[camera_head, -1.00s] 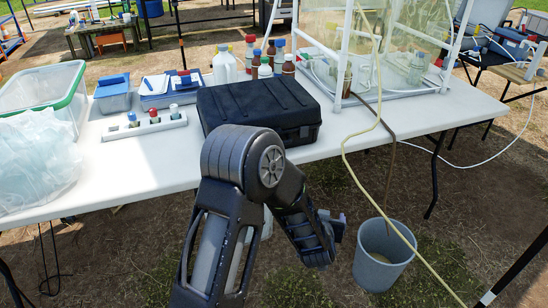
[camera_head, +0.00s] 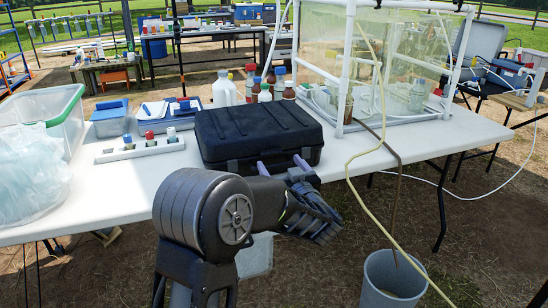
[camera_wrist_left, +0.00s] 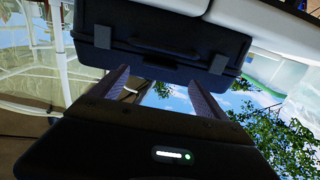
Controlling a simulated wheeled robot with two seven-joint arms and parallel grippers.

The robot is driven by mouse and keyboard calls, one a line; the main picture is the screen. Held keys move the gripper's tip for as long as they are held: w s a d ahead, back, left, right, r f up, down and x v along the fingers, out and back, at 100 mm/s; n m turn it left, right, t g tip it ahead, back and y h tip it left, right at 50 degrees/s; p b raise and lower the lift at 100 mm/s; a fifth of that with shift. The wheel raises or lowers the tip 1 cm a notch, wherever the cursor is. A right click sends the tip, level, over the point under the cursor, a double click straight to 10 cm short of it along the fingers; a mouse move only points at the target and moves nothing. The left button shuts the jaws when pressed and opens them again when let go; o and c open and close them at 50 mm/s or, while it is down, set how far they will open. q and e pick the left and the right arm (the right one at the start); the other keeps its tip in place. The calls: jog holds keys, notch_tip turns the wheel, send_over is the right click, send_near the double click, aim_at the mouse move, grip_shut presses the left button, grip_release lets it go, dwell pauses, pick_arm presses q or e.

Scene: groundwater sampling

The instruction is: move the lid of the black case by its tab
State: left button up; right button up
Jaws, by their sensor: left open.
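The black case (camera_head: 258,130) lies on the white table near its front edge, with its lid down. In the left wrist view the case's front (camera_wrist_left: 160,30) fills the top, with a handle (camera_wrist_left: 163,46) and two tabs or latches, one (camera_wrist_left: 102,36) at left and one (camera_wrist_left: 218,64) at right. My left gripper (camera_head: 282,166) is open and empty, just in front of the case's front side. In the wrist view its two fingers (camera_wrist_left: 160,77) point at the case's front around the handle area; I cannot tell whether they touch it. My right gripper is not in view.
A white rack (camera_head: 140,150) with small capped vials stands left of the case. Several bottles (camera_head: 223,88) stand behind it. A clear framed enclosure (camera_head: 390,60) is at right, with a yellow hose (camera_head: 350,185) hanging toward a grey bucket (camera_head: 393,280).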

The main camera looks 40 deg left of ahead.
aim_at(272, 153)
pick_arm(q)
jog(key=x, duration=0.5)
jog(key=shift+w+a+b, duration=0.2)
jog(key=shift+a+b, duration=0.1)
jog(key=shift+c, duration=0.5)
grip_shut()
